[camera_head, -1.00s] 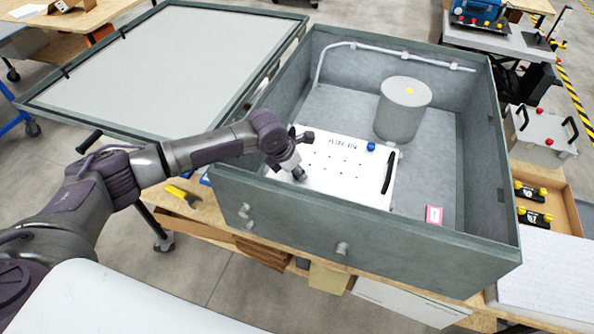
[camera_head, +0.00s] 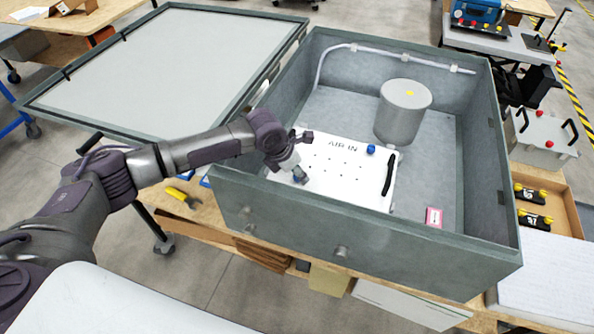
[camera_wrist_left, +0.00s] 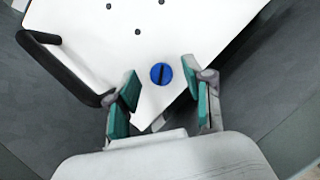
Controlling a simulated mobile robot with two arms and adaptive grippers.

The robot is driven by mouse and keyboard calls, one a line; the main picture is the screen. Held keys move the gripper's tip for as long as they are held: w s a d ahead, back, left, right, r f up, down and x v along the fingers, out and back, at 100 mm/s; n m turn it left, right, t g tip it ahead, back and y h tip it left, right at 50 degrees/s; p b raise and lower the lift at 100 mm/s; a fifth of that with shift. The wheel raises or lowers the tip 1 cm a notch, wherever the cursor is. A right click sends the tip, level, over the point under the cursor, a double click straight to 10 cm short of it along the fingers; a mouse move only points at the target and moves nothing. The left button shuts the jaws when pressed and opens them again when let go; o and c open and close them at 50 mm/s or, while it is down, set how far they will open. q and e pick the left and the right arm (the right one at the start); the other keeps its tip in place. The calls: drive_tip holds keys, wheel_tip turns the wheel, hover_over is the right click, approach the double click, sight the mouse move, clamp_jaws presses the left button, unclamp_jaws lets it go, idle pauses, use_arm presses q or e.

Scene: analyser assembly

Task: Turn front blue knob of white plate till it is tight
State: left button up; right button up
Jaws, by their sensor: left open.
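The white plate (camera_head: 336,187), marked "AIR IN", lies inside the grey box with a black handle at its right. The front blue knob (camera_wrist_left: 161,74) shows in the left wrist view near a corner of the plate, with a dark slot across it. My left gripper (camera_wrist_left: 163,90) is open, its teal-padded fingers on either side of the knob with gaps; I cannot tell its height above the plate. In the head view the left gripper (camera_head: 300,178) is over the plate's front left and largely hides this knob. Another blue knob (camera_head: 371,149) sits at the plate's back right. My right gripper is not seen.
The box's front wall (camera_head: 350,235) stands close to my left gripper. A grey cylinder (camera_head: 402,112) stands behind the plate, and a small pink label or block (camera_head: 434,217) lies to its right. The box's open lid (camera_head: 160,65) is at the left.

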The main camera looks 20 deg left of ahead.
use_arm(q)
drive_tip(key=v, duration=1.1)
drive_tip(key=shift+r, duration=0.2)
drive_tip(key=w+d+n+g+y+b, duration=0.1)
drive_tip(key=w+n+g+b, duration=0.1)
drive_tip(key=n+b, duration=0.6)
drive_tip(key=w+d+n+g+y+b, duration=0.2)
drive_tip(key=n+b, duration=0.2)
drive_tip(key=n, duration=0.9)
wheel_tip(320, 180, down, 12)
drive_tip(key=p, duration=0.2)
drive_tip(key=shift+r+p, duration=0.1)
drive_tip(key=shift+p, duration=0.2)
clamp_jaws()
